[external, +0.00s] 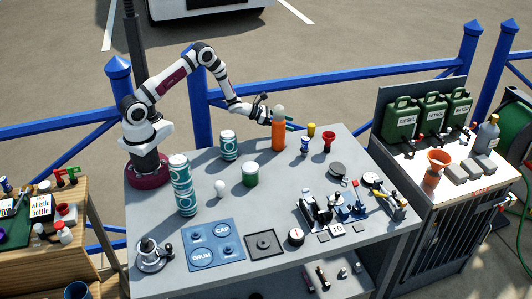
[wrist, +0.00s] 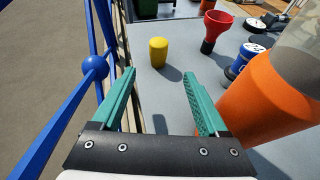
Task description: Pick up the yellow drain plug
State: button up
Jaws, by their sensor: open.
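The yellow drain plug (wrist: 158,51) is a small upright cylinder on the grey table, ahead of my gripper in the wrist view. It also shows in the external view (external: 311,130) near the table's back edge, right of the orange bottle. My gripper (wrist: 160,100) is open and empty, its two green fingers apart, with the plug beyond the fingertips and between their lines. In the external view my gripper (external: 289,122) is partly hidden behind the orange bottle.
The orange bottle (wrist: 262,100) stands close beside my right finger. A blue can (wrist: 243,60) and a red funnel-shaped cup (wrist: 215,30) stand right of the plug. A blue railing (wrist: 95,68) runs along the left. The table between fingers and plug is clear.

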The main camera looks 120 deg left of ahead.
aim_at(311, 129)
jog(key=x, duration=0.5)
jog(key=shift+w+a+f, duration=0.1)
jog(key=shift+w+f, duration=0.05)
jog(key=shift+w, duration=0.15)
jog(key=x, duration=0.5)
jog(key=shift+w+a+r, duration=0.15)
jog(key=shift+a+r, duration=0.05)
jog(key=shift+a, duration=0.15)
grip_shut()
